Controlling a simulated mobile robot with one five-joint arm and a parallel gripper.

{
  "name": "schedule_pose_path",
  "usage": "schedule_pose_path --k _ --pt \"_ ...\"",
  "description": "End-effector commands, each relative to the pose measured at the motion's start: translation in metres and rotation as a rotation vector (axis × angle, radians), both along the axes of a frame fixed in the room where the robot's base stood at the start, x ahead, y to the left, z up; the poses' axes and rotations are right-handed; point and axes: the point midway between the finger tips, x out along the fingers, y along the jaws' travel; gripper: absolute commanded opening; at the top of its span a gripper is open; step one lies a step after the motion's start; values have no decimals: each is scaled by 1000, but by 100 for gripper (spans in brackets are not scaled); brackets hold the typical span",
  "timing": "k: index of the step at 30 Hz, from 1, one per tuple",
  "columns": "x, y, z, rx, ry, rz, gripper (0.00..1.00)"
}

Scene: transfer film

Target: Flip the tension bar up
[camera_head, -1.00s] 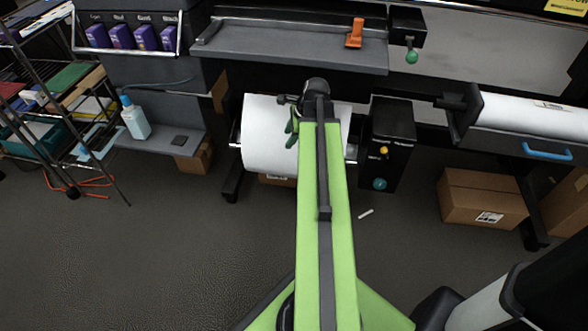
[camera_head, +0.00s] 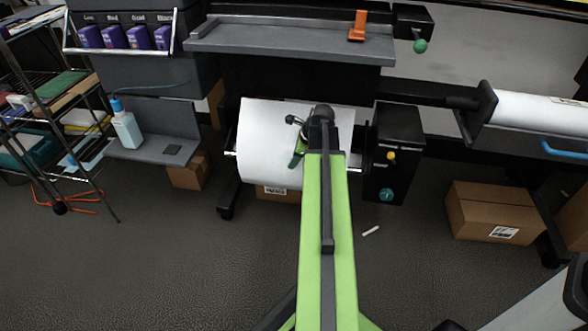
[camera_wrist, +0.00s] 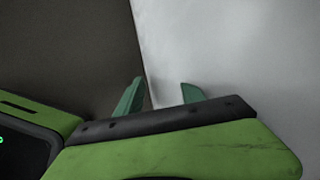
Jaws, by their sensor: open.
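My gripper (camera_head: 297,156) is in front of the white roll (camera_head: 262,135) in the head view, with its green fingers against the roll in the picture. I cannot tell whether they touch it. My arm hides part of the roll's right side.
A black control box (camera_head: 396,150) with a yellow and a teal knob stands right of the roll. Above is a grey shelf (camera_head: 290,42) with an orange lever (camera_head: 358,25). A wire rack and bottle (camera_head: 126,130) are at left. A cardboard box (camera_head: 497,211) is at right.

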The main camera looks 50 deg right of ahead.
Motion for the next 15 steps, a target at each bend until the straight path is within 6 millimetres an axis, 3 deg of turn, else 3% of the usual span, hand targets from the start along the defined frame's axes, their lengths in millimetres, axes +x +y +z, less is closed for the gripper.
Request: schedule_pose_path --k 2,11,15 --pt "5 1 -14 0 1 1 45" --pt "7 1 -13 1 1 0 45" --pt "7 2 -13 0 1 1 27"
